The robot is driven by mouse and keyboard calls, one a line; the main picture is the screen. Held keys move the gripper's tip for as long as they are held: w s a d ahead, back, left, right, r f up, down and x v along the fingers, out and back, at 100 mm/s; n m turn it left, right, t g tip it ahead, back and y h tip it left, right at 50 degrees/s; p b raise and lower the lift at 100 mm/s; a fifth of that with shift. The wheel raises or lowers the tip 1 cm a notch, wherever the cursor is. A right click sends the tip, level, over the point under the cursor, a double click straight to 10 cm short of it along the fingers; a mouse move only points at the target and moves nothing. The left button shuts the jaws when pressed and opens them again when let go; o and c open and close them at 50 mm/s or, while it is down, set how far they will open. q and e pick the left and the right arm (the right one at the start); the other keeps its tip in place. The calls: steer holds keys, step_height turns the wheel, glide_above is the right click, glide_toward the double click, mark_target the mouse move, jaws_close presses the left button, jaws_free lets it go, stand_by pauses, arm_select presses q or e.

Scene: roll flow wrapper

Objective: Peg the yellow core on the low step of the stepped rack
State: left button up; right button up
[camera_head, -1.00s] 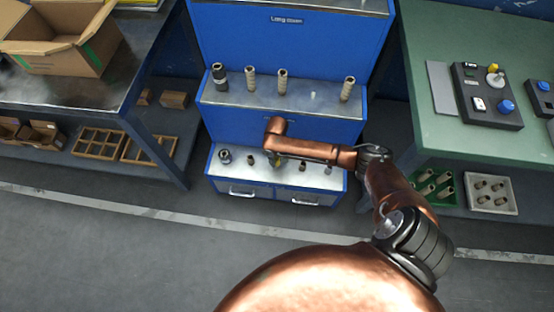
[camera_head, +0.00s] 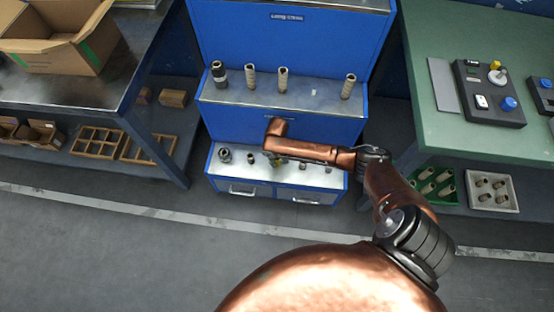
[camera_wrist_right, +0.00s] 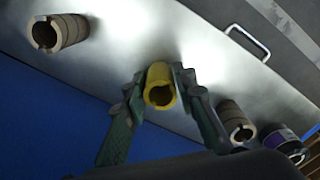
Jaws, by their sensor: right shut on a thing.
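The yellow core (camera_wrist_right: 159,86) is a short hollow tube. It stands between the fingers of my right gripper (camera_wrist_right: 160,92), which is shut on it, in the right wrist view. The core is over or on the bright metal top of the low step (camera_head: 213,168) of the blue stepped rack (camera_head: 284,128). I cannot tell whether a peg is inside it or whether its base touches the step. In the head view my copper right arm hides much of the gripper and core. My left gripper is not in view.
In the right wrist view a tan core (camera_wrist_right: 57,32) stands to the left, and another tan core (camera_wrist_right: 236,124) and a dark-banded one (camera_wrist_right: 283,143) to the right. Several taller cores stand on the step above. A green table (camera_head: 440,110) is at right, a dark workbench (camera_head: 60,92) at left.

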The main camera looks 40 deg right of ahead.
steer(key=shift+f+p, duration=0.1)
steer(key=shift+p, duration=0.2)
stand_by(0.4)
steer(key=o, duration=1)
steer(key=shift+o, duration=0.4)
steer(key=o, duration=0.4)
